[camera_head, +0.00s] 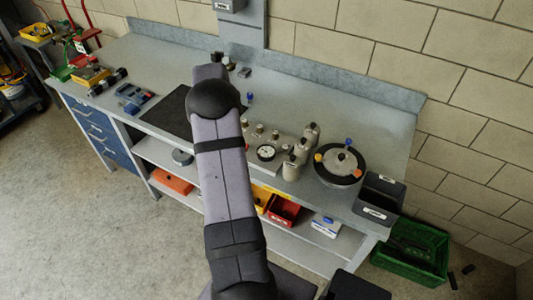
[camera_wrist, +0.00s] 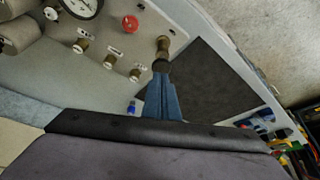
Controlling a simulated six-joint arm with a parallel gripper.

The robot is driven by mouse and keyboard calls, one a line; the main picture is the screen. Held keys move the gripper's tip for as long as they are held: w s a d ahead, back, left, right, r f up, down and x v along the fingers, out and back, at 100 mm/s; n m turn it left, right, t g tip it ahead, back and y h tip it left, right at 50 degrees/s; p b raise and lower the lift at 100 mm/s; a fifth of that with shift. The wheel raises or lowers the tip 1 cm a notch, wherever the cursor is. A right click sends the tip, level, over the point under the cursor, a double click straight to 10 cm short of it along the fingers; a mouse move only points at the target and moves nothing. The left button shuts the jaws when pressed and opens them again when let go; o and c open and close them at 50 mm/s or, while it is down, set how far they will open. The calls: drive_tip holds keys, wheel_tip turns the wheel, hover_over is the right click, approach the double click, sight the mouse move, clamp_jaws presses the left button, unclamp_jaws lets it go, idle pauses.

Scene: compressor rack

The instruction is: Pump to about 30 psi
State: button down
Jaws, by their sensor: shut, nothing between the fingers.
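A round white-faced gauge (camera_head: 266,153) sits on the pale panel on the bench; part of it shows at the top of the wrist view (camera_wrist: 82,4). I cannot read its needle. A red knob (camera_wrist: 130,23) and several brass fittings (camera_wrist: 80,46) with small labels stand on the panel in the wrist view. My gripper (camera_wrist: 161,68) is shut and empty, its blue fingers close together. Its dark tip is at a brass-coloured knob (camera_wrist: 163,44) at the panel's edge; I cannot tell whether they touch. In the head view my arm hides the gripper.
Grey cylinders (camera_head: 291,169) stand right of the gauge. A round black-rimmed unit (camera_head: 338,166) and a dark bin (camera_head: 379,197) are further right. A dark mat (camera_wrist: 205,80) lies beside the panel. A green crate (camera_head: 412,253) is on the floor.

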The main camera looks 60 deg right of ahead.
drive_tip(key=shift+f, duration=0.15)
drive_tip(key=shift+f+b, duration=0.7)
drive_tip(key=shift+f, duration=0.25)
drive_tip(key=shift+r+p, duration=0.7)
drive_tip(key=shift+r, duration=0.5)
drive_tip(key=shift+r+p, duration=1.7)
drive_tip(key=shift+r, duration=0.7)
